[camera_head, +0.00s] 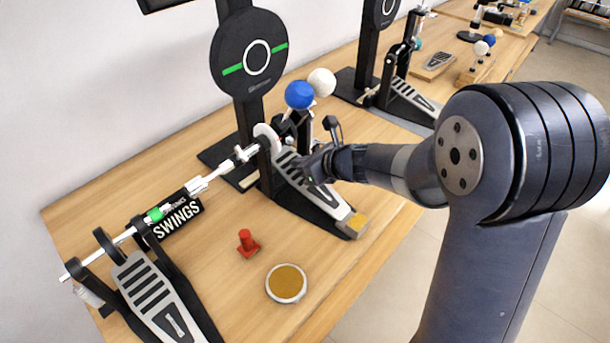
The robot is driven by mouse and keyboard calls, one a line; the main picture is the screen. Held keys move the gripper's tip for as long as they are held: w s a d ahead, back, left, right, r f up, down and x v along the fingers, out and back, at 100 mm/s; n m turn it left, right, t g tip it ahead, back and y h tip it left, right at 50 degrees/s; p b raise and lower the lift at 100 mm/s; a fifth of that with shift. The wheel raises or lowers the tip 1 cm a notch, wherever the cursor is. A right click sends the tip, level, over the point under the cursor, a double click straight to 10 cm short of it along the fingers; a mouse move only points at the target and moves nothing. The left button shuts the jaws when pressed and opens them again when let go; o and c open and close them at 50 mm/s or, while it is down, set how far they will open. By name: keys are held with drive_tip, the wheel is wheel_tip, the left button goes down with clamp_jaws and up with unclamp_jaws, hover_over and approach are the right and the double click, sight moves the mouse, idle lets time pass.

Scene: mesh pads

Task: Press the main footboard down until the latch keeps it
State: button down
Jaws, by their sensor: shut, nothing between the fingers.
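The main footboard (316,194) is a grey slotted plate on a black base in the middle of the table, below the blue and white beater balls. It looks sloped, its upper end by the beater frame. My gripper (310,167) is shut and empty, at the upper part of the footboard. It covers part of the plate; I cannot tell whether it touches it. I cannot make out the latch.
A second footboard (150,297) stands at the lower left, joined by a silver rod (212,178). A red peg (247,243) and a round tan pad (286,283) lie in front. The black round drum pad (249,55) rises behind. More pedals stand at the back right.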

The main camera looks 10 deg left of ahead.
drive_tip(key=shift+f, duration=0.1)
wheel_tip(320, 180, down, 4)
drive_tip(key=b, duration=0.4)
drive_tip(key=shift+s, duration=0.1)
idle(0.4)
drive_tip(key=shift+r, duration=0.2)
wheel_tip(320, 180, up, 4)
drive_tip(key=p, duration=0.3)
drive_tip(key=shift+f, duration=0.2)
hover_over(340, 210)
drive_tip(key=shift+b, duration=0.4)
